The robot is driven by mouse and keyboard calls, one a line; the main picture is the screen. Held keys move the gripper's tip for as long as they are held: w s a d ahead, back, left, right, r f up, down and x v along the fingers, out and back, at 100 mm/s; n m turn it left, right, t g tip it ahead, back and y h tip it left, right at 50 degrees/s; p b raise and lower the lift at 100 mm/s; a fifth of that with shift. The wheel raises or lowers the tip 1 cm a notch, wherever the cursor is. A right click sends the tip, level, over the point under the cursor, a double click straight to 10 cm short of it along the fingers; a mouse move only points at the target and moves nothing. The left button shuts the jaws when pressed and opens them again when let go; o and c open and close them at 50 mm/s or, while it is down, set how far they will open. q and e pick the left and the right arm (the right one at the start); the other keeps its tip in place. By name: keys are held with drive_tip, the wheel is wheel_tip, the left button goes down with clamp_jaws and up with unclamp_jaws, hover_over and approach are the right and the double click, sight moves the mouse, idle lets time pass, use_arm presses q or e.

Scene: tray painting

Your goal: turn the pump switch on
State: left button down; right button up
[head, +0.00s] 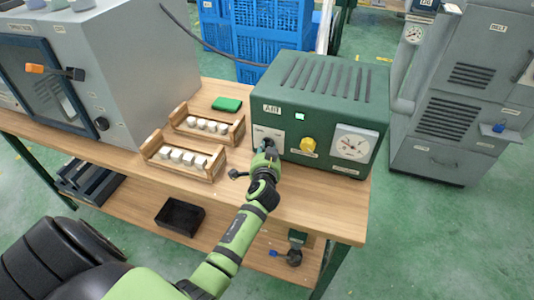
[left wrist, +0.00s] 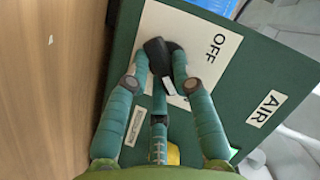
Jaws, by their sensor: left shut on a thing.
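The green pump box (head: 322,90), labelled AIR, stands on the wooden bench. Its switch plate (head: 268,135) is at the front left of the box. My left gripper (head: 268,152) is at this plate. In the left wrist view, the black switch lever (left wrist: 157,52) sits on the white plate (left wrist: 185,22), with the word OFF beside it. The left gripper's fingers (left wrist: 160,75) are shut on the lever, one on each side. The fingers hide part of the plate, and I cannot tell the switch's setting. My right gripper is not in view.
A small lit window (head: 299,116), a yellow knob (head: 308,145) and a dial gauge (head: 355,145) sit right of the switch. A grey cabinet (head: 130,70) stands farther left.

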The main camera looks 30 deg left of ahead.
use_arm(q)
drive_tip(key=shift+r, duration=0.1)
idle(0.4)
drive_tip(key=c, duration=1.3)
unclamp_jaws()
drive_tip(key=shift+d, duration=0.1)
drive_tip(key=shift+s+d, duration=0.15)
drive_tip(key=shift+s, duration=0.2)
drive_tip(key=v, duration=1.1)
